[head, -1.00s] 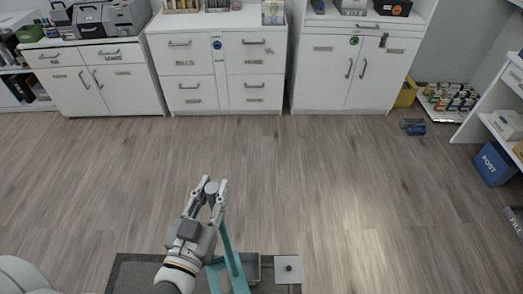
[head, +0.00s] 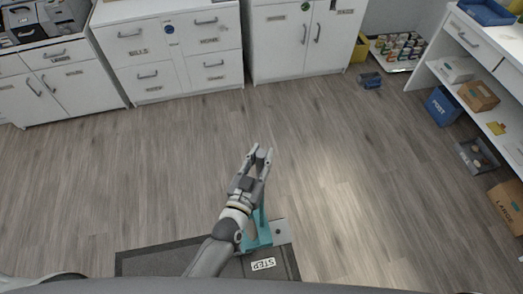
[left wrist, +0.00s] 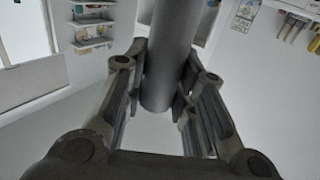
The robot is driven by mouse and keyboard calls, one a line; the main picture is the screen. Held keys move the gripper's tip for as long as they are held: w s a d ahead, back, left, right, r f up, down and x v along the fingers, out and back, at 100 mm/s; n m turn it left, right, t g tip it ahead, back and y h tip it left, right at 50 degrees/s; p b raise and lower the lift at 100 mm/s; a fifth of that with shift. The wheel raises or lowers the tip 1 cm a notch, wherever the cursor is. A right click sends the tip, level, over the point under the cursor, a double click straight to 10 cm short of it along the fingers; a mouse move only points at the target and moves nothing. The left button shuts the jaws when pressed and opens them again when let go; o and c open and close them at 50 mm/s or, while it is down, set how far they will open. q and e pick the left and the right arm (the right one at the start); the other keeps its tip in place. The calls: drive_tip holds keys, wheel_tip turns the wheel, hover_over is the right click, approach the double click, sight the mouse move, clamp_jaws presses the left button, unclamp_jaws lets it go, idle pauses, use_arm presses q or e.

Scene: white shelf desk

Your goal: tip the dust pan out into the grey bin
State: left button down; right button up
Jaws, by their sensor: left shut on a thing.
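My left gripper (head: 257,158) is shut on the grey top of a long upright handle (head: 263,154). The handle's teal shaft (head: 260,212) runs down to the teal dust pan (head: 258,239) at the floor, partly hidden by my arm. The left wrist view shows the grey cylindrical handle (left wrist: 168,60) between both fingers. The pan's contents cannot be made out. I cannot clearly pick out the grey bin. My right gripper is not in view.
A dark mat (head: 150,263) and a panel marked STEP (head: 285,267) lie near my base. A white plate (head: 285,227) is beside the pan. White cabinets (head: 165,60) line the back. A blue POST box (head: 442,106) stands right. The middle floor is clear.

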use_arm(q)
drive_tip(key=shift+w+d, duration=0.1)
drive_tip(key=shift+d, duration=0.05)
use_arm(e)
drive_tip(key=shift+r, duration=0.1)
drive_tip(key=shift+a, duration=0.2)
use_arm(q)
drive_tip(key=shift+r, duration=0.15)
drive_tip(key=shift+s+a+f, duration=0.2)
drive_tip(key=shift+a+f, duration=0.15)
drive_tip(key=shift+a, duration=0.15)
drive_tip(key=s+a+f+n+t+b, duration=0.1)
drive_tip(key=s+a+f+b, duration=0.1)
drive_tip(key=a, duration=0.7)
drive_tip(key=s+a+f+n+b, duration=0.2)
drive_tip(key=a+b, duration=0.3)
drive_tip(key=a, duration=0.3)
drive_tip(key=s+a+f+n+t+b, duration=0.1)
drive_tip(key=s+a+f+b, duration=0.1)
drive_tip(key=a, duration=0.7)
drive_tip(key=shift+s+a+f+n+t+b, duration=0.35)
drive_tip(key=shift+s+b, duration=0.45)
drive_tip(key=shift+b, duration=0.15)
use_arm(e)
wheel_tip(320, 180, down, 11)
